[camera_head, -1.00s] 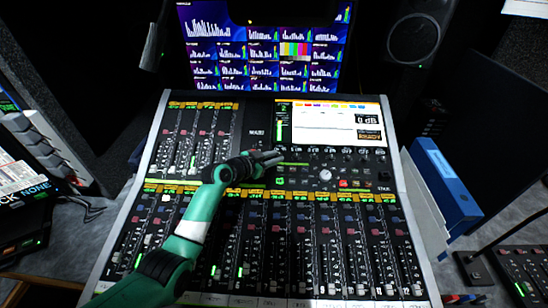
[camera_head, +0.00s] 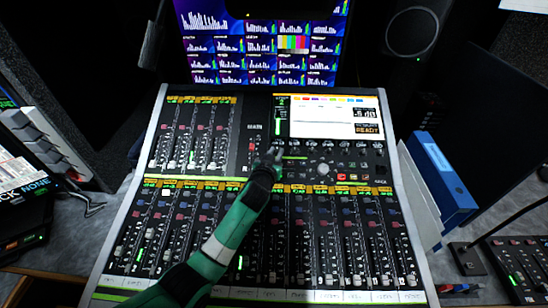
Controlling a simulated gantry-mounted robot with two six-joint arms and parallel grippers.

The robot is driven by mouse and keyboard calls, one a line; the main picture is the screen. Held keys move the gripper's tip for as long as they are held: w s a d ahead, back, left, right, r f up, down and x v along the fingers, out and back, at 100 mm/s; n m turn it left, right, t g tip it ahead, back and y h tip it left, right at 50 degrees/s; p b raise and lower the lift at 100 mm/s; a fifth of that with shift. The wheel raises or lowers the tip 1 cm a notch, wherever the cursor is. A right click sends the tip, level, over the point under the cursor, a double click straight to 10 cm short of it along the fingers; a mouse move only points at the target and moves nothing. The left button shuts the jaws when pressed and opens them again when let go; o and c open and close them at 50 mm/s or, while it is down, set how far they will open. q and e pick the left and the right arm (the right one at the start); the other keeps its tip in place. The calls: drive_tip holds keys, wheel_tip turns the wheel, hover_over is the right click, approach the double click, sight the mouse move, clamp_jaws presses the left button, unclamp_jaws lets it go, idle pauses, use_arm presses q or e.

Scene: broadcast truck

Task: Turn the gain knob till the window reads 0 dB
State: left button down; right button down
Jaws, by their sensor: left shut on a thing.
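The mixing console (camera_head: 245,140) fills the middle of the view. Its screen (camera_head: 310,115) has a small dark window (camera_head: 367,113) at the right, with a reading in dB. It seems to show a minus sign and one digit, which is too small to read surely. A row of small knobs runs below the screen. My left gripper (camera_head: 275,155) is at the left end of this row, shut on what looks like the gain knob, mostly hidden by the fingers. My right gripper is not in view.
Several faders stand on the lower console, under my left arm. A larger pale knob (camera_head: 323,170) sits right of the gripper. A monitor wall (camera_head: 260,45) stands behind the console, and a blue binder (camera_head: 440,178) is at the right.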

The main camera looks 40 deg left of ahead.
use_arm(q)
drive_tip(key=n+b, duration=0.1)
drive_tip(key=n+g+y+b, duration=0.1)
drive_tip(key=b, duration=0.1)
drive_tip(key=n+y+b, duration=0.1)
drive_tip(key=shift+w+d+f, duration=0.15)
drive_tip(key=shift+d+f, duration=0.15)
drive_tip(key=shift+f, duration=0.05)
drive_tip(key=shift+r+n+g+y+b, duration=0.3)
drive_tip(key=shift+n+g+y, duration=0.2)
drive_tip(key=shift+n+g, duration=0.25)
drive_tip(key=shift+w+d+n+g+y, duration=0.1)
drive_tip(key=shift+n+g+y, duration=0.25)
drive_tip(key=shift+n, duration=0.3)
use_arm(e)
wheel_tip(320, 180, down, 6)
use_arm(q)
drive_tip(key=shift+f, duration=0.1)
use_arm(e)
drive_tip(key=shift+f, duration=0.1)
use_arm(q)
drive_tip(key=c, duration=1)
unclamp_jaws()
drive_tip(key=shift+p, duration=0.3)
